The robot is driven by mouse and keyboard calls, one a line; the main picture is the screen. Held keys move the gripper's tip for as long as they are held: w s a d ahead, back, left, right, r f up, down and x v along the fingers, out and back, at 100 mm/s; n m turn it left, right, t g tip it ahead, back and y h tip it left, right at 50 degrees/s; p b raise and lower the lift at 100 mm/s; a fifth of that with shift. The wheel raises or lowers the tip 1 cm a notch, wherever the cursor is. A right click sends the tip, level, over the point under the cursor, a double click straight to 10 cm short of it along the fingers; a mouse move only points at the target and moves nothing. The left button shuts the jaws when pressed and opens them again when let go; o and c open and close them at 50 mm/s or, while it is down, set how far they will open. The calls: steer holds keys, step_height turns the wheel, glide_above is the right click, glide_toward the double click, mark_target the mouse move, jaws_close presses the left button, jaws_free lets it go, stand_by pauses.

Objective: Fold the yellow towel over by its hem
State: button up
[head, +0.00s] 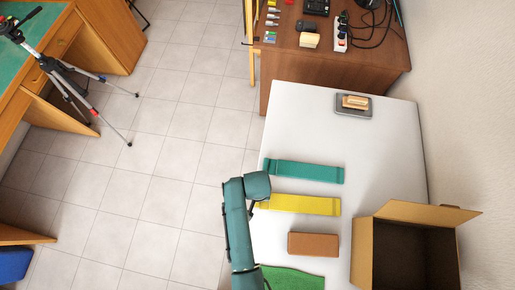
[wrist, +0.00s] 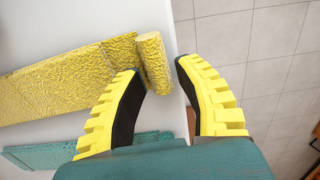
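The yellow towel (head: 300,204) lies flat as a long strip on the white table, its left end close to the table's left edge. In the wrist view the towel (wrist: 70,85) runs in from the left, and its raised, roll-like hem (wrist: 153,58) lies at the near end. My gripper (wrist: 157,70) is open, its two yellow-and-black fingers spread apart. The hem's lower end shows in the gap between the fingertips; I cannot tell whether either finger touches it. In the head view my arm largely hides the gripper at the towel's left end.
A teal towel (head: 303,171) lies behind the yellow one. A brown block (head: 313,244) and a green cloth (head: 292,279) lie in front. An open cardboard box (head: 363,252) stands at the right. A grey tray (head: 342,110) sits at the back; the table between is clear.

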jaws_close()
steer(key=shift+r+p, duration=0.1)
steer(key=shift+p, duration=0.3)
steer(key=r+p, duration=0.4)
steer(key=shift+d+r+p, duration=0.2)
steer(key=shift+d+p, duration=0.05)
steer(key=shift+p, duration=0.15)
steer(key=shift+f, duration=0.15)
